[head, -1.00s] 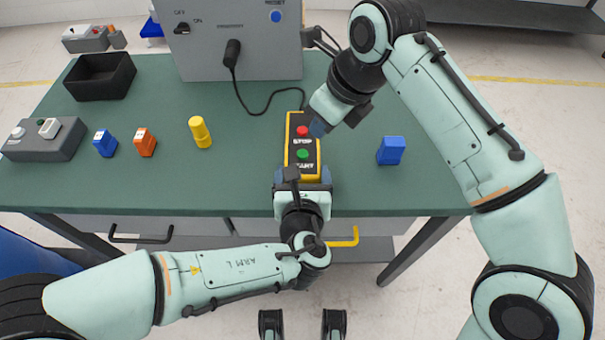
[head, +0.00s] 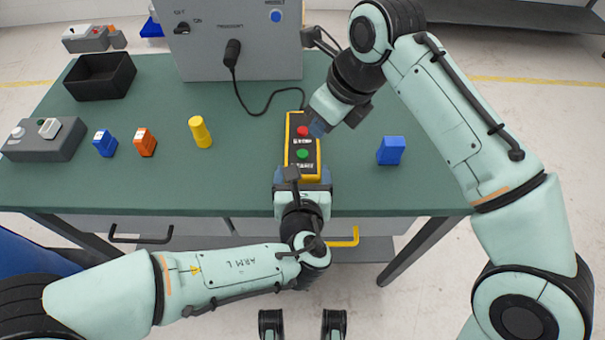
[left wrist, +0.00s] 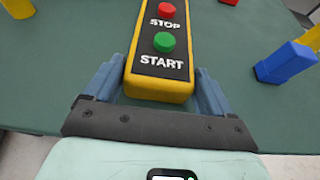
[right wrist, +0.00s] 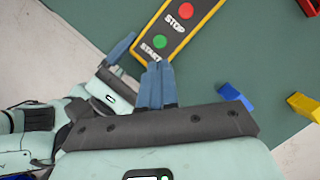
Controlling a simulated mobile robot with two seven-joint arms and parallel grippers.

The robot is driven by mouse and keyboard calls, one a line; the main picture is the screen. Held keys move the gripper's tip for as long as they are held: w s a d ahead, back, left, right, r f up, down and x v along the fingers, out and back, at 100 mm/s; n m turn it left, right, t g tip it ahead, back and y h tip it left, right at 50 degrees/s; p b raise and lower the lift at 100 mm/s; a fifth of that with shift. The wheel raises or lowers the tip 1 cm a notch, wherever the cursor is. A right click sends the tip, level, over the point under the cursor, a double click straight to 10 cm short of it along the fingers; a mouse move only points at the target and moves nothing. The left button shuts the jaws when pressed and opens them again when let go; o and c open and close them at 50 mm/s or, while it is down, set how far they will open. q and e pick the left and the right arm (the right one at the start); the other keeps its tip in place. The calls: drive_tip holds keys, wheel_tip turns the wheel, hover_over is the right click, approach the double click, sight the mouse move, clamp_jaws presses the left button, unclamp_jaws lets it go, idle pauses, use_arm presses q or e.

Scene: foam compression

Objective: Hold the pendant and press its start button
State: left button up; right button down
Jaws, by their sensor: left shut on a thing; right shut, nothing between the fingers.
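The pendant (head: 291,158) is a yellow-edged black box on the green table, with a red STOP button (head: 303,131) and a green START button (head: 303,154). My left gripper (head: 303,180) is shut on the pendant's near end, one blue finger on each side in the left wrist view (left wrist: 160,92). Both buttons show clear of its fingers. My right gripper (head: 317,127) is shut and empty, beside the pendant's right edge in the head view. In the right wrist view its closed fingertips (right wrist: 160,66) appear just below the green button (right wrist: 160,41); contact cannot be told.
A grey control box (head: 240,50) stands at the back, with a black cable (head: 262,108) curving toward the pendant. A blue block (head: 391,151) lies to the right. A yellow cylinder (head: 200,132), an orange block (head: 145,142) and a black bin (head: 100,76) are left.

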sight(305, 157)
idle(0.5)
drive_tip(key=shift+w+a+f+n+t+y, duration=0.25)
drive_tip(key=shift+a+f+n+t+y, duration=0.4)
drive_tip(key=shift+f+n, duration=0.6)
drive_tip(key=shift+w+a+f+n+t+y, duration=0.35)
drive_tip(key=shift+f+n+t, duration=0.45)
drive_tip(key=shift+f+n, duration=0.45)
drive_tip(key=shift+w+a+f+n+t+y, duration=0.2)
drive_tip(key=shift+a+f+n+t+y, duration=0.4)
drive_tip(key=shift+f+n, duration=0.65)
drive_tip(key=shift+d+f, duration=0.2)
drive_tip(key=shift+f, duration=0.05)
